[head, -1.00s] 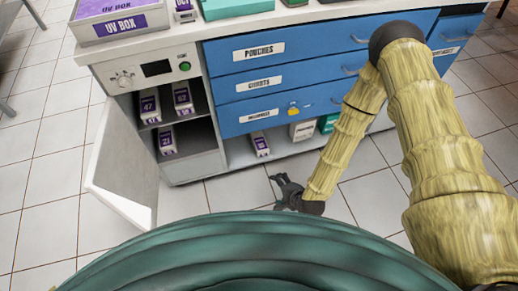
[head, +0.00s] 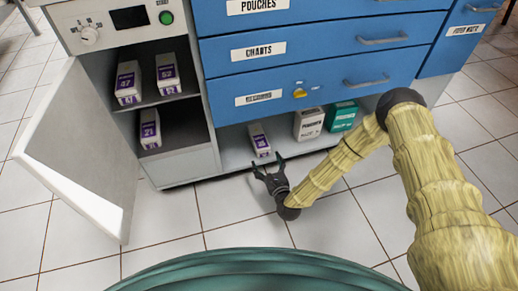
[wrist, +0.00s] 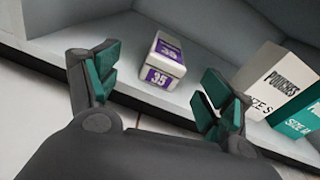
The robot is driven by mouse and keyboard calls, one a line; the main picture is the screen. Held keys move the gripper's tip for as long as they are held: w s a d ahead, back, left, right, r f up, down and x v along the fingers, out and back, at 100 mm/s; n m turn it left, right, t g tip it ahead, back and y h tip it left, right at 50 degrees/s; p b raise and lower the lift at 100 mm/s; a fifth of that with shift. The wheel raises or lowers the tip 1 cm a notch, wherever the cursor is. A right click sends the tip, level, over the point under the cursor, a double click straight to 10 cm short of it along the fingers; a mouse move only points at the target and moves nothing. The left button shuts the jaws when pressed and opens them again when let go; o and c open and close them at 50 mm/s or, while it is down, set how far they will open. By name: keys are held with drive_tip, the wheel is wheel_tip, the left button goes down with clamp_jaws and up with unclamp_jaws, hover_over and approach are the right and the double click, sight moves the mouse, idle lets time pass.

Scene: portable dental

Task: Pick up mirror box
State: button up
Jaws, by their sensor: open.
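No label that I can read says mirror. A small white and purple box marked 35 (head: 259,139) stands on the bottom open shelf under the blue drawers. It also shows in the wrist view (wrist: 163,62), between and beyond my fingers. My gripper (head: 267,166) is open and empty, low in front of that shelf, with its fingers towards the box and apart from it. In the wrist view my gripper (wrist: 157,84) has one finger on each side of the box in the picture.
A white pouches box (head: 308,123) and a green box (head: 342,116) stand right of the 35 box. Purple-labelled boxes (head: 127,84) sit in the left cabinet, whose door (head: 75,150) hangs open. The blue drawers (head: 310,50) are shut above the shelf. The tiled floor in front is clear.

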sight(260, 140)
drive_tip(key=shift+w+d+f+m+t+b, duration=0.2)
drive_tip(key=shift+w+f+m+t+b, duration=0.2)
drive_tip(key=shift+w+f+m+b, duration=0.35)
drive_tip(key=shift+w+m, duration=0.35)
drive_tip(key=shift+b+x, duration=1.3)
drive_tip(key=shift+x, duration=1.45)
drive_tip(key=b+x, duration=0.3)
drive_tip(key=shift+w+r, duration=0.2)
drive_tip(key=shift+w, duration=0.2)
drive_tip(key=shift+w+a+r, duration=0.15)
drive_tip(key=shift+w+a, duration=0.05)
drive_tip(key=shift+w, duration=0.4)
drive_tip(key=c, duration=1.2)
